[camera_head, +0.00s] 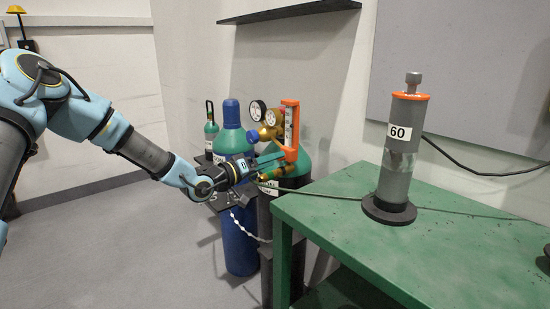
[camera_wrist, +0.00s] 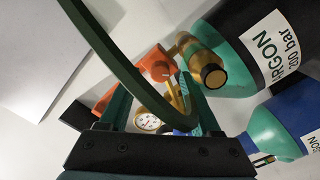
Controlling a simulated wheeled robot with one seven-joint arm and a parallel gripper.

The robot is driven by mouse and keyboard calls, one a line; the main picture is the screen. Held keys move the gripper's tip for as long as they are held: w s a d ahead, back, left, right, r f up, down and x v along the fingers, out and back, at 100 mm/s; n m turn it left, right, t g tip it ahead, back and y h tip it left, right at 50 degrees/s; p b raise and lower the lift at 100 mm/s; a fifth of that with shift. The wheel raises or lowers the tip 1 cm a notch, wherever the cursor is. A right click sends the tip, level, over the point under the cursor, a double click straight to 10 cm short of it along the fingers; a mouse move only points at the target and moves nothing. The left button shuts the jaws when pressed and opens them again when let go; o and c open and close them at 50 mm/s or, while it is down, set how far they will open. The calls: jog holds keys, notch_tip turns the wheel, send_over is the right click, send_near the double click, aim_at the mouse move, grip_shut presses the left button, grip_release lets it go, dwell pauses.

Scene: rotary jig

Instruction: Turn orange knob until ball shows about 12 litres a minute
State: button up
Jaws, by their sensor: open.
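The flowmeter (camera_head: 291,130), a clear upright tube in an orange frame, stands on the brass regulator (camera_head: 270,132) of the green-topped cylinder. Its ball and scale are too small to read. My gripper (camera_head: 279,162) is open at the flowmeter's lower end, its teal fingers pointing right. In the wrist view an orange part (camera_wrist: 157,66) lies just beyond my open gripper (camera_wrist: 160,88); I cannot tell whether it is the knob or the flowmeter's block. No contact with it is visible. A dark green curved band crosses in front and hides part of the view.
A blue cylinder (camera_head: 240,220) stands left of the argon cylinder (camera_wrist: 268,48). Pressure gauges (camera_head: 257,110) sit beside the flowmeter. The green table (camera_head: 400,250) at right bears a grey column (camera_head: 403,150) marked 60. A dark shelf (camera_head: 290,11) hangs above. Open floor lies left.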

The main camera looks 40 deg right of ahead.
jog(key=shift+d, duration=0.85)
grip_shut()
